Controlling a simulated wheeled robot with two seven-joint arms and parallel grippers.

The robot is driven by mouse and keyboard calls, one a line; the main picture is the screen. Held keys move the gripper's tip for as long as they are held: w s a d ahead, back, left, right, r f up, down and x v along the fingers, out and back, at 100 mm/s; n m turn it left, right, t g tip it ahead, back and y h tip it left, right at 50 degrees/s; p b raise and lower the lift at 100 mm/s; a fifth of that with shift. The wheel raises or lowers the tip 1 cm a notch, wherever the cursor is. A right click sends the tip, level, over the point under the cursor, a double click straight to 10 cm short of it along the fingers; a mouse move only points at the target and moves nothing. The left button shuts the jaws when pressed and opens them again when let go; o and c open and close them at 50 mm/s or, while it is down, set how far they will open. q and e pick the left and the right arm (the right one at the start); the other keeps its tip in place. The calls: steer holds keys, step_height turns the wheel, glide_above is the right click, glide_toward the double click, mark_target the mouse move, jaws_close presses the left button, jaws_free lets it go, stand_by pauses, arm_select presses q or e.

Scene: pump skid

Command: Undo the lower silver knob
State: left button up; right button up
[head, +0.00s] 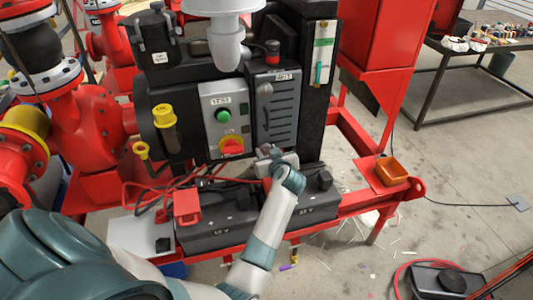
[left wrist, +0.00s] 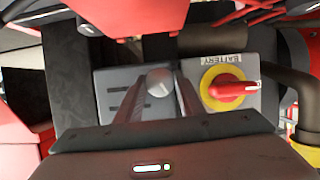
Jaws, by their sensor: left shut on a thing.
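The grey slotted cover (head: 280,112) is on the front of the black unit in the head view. Its upper silver knob (head: 265,89) is in plain sight. The lower silver knob (left wrist: 159,81) shows in the left wrist view as a rounded metal knob between my two fingers. In the head view my gripper hides it. My left gripper (head: 268,155) is at the cover's lower edge. In the left wrist view the left gripper (left wrist: 158,92) is shut on the knob, one finger on each side. My right gripper is in neither view.
The red and yellow battery switch (head: 231,147) is just left of my left gripper; it also shows in the left wrist view (left wrist: 226,85). Below are black batteries (head: 225,220) and loose cables (head: 165,190).

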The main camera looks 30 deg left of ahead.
arm_select(q)
steer(key=shift+w+f+m+g+y+b, duration=0.15)
steer(key=shift+m+g+y+b, duration=0.5)
steer(key=shift+m, duration=0.55)
steer(key=shift+m+g+y+b, duration=0.35)
steer(key=shift+m+b, duration=0.3)
steer(key=shift+m, duration=0.15)
steer(key=shift+d, duration=0.1)
steer(key=o, duration=1.1)
steer(key=shift+c, duration=0.2)
